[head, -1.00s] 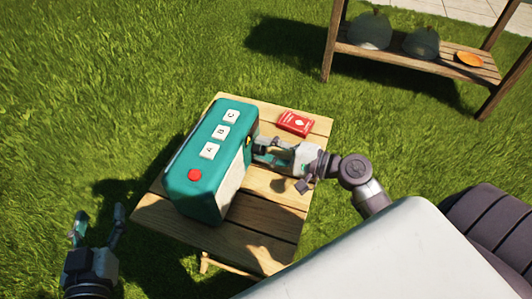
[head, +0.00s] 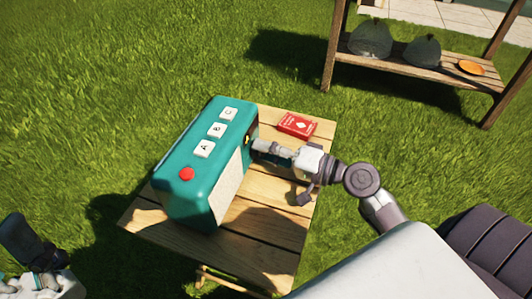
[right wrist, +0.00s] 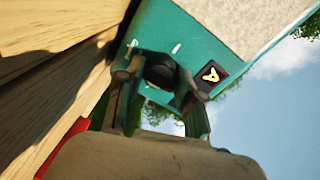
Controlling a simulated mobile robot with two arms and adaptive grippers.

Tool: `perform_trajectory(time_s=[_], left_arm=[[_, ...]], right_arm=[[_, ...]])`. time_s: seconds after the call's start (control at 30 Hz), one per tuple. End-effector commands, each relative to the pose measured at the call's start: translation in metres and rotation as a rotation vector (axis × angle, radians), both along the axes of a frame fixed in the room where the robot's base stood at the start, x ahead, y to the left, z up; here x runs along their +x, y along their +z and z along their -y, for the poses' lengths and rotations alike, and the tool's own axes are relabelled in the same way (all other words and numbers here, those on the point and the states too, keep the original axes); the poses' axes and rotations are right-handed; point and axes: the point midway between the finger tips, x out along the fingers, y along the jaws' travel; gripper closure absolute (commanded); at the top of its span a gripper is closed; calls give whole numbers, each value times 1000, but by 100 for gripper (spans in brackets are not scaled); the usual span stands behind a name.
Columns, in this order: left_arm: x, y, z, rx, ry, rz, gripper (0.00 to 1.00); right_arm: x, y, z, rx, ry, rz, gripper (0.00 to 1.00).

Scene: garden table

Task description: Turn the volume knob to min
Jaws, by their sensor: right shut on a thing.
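A teal radio (head: 176,199) stands on the wooden table, with white buttons A, B and C and a red button (head: 187,174) on top. Its front has a pale speaker panel (head: 228,190). My right gripper (head: 256,147) is at the far end of that front. In the right wrist view, its two fingers are closed around a dark round knob (right wrist: 160,72) on the teal front. White marks and a dark square with a yellow pointer (right wrist: 211,75) show beside the knob. My left gripper (head: 38,258) is at the lower left, away from the radio, partly cut off; its opening is unclear.
A wooden shelf (head: 420,69) with two dark domed things and an orange plate (head: 471,68) stands at the back right. Grass surrounds the table.

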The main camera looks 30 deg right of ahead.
Motion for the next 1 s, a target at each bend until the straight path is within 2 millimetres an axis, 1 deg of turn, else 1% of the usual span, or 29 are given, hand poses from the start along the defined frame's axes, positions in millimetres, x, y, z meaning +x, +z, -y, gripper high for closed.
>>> perform_trajectory(time_s=[0.17, 0.5, 0.53, 0.63, 0.67, 1.0], left_arm=[[-6, 1, -1, -11, -2, 31, 38], [-6, 1, -1, -10, -2, 32, 38], [-6, 1, -1, -10, -2, 32, 38], [-6, 1, -1, -10, -2, 32, 38], [-6, 1, -1, -10, -2, 32, 38], [-6, 1, -2, -10, -1, 31, 38]], right_arm=[[0, 0, 0, -12, 3, 9, 98], [0, 0, -1, -11, 3, 8, 98], [0, 0, -1, -11, 3, 8, 58], [0, 0, -1, -11, 2, 7, 42], [0, 0, -1, -11, 2, 7, 39], [-2, 0, 1, -8, 1, 6, 39]])
